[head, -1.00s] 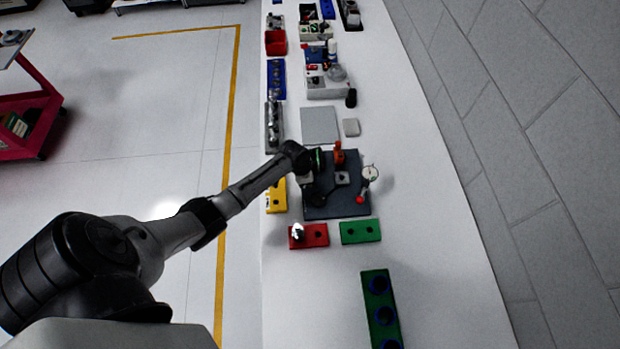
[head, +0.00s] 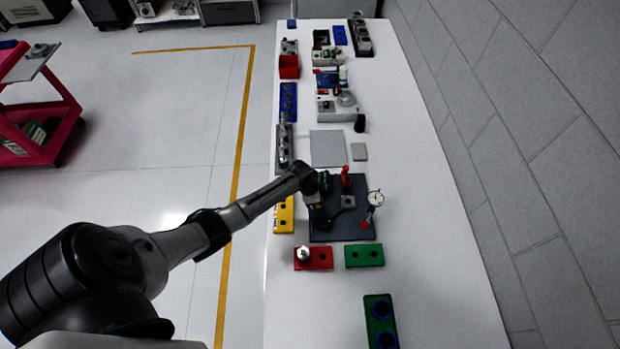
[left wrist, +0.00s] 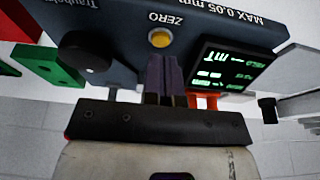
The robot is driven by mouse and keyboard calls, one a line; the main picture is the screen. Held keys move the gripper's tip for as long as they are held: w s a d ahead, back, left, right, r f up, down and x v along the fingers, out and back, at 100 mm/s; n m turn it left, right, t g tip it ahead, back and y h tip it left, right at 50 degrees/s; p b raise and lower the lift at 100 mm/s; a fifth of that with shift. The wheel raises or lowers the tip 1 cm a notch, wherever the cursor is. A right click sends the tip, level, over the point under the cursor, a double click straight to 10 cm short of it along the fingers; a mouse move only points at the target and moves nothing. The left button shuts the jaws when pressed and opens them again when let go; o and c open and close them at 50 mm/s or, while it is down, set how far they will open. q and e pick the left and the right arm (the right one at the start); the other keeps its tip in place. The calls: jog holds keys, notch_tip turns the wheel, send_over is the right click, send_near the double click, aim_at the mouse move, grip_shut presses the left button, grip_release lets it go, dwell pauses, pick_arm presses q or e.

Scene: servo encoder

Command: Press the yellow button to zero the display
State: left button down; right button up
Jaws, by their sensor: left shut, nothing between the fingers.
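The yellow button (left wrist: 160,38) sits on a dark panel under the label "ZERO" in the left wrist view. The display (left wrist: 231,69), with lit green-white characters, is to its right. My left gripper (left wrist: 164,60) is shut and empty, its fingertips just below the button in the picture; I cannot tell whether they touch it. A round black knob (left wrist: 84,51) is to the left. In the head view my left gripper (head: 318,198) is over the left part of the dark fixture plate (head: 341,227), and the arm hides the button. My right gripper is not in view.
A dial gauge (head: 375,198) and a red-handled clamp (head: 346,177) stand on the plate. Red (head: 318,259), green (head: 364,255) and yellow (head: 284,214) blocks lie around it. Bins and parts line the far table. The right side of the table (head: 440,230) is clear.

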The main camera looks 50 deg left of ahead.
pick_arm(q)
jog(key=v, duration=1.1)
jog(key=shift+w+r+b, duration=0.25)
jog(key=shift+w+b, duration=0.05)
jog(key=shift+w, duration=0.05)
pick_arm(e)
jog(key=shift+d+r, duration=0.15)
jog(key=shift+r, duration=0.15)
pick_arm(q)
jog(key=s+d+r+n+t+y+p, duration=0.1)
jog(key=d+r+n+t+y, duration=0.1)
jog(key=d+r, duration=0.35)
jog(key=s+d+r+n+t+y, duration=0.1)
jog(key=d+r+n+t+y, duration=0.1)
jog(key=r, duration=0.6)
jog(key=s+d+g+p, duration=0.1)
jog(key=s+d, duration=0.3)
jog(key=s, duration=0.3)
jog(key=s+d+g+h+p, duration=0.1)
jog(key=s+d, duration=0.3)
jog(key=s, duration=0.4)
jog(key=s+d+f+n+g+h+p, duration=0.1)
jog(key=s+d+p, duration=0.2)
jog(key=s, duration=0.4)
jog(key=shift+s+d, duration=0.2)
jog(key=shift+d, duration=0.25)
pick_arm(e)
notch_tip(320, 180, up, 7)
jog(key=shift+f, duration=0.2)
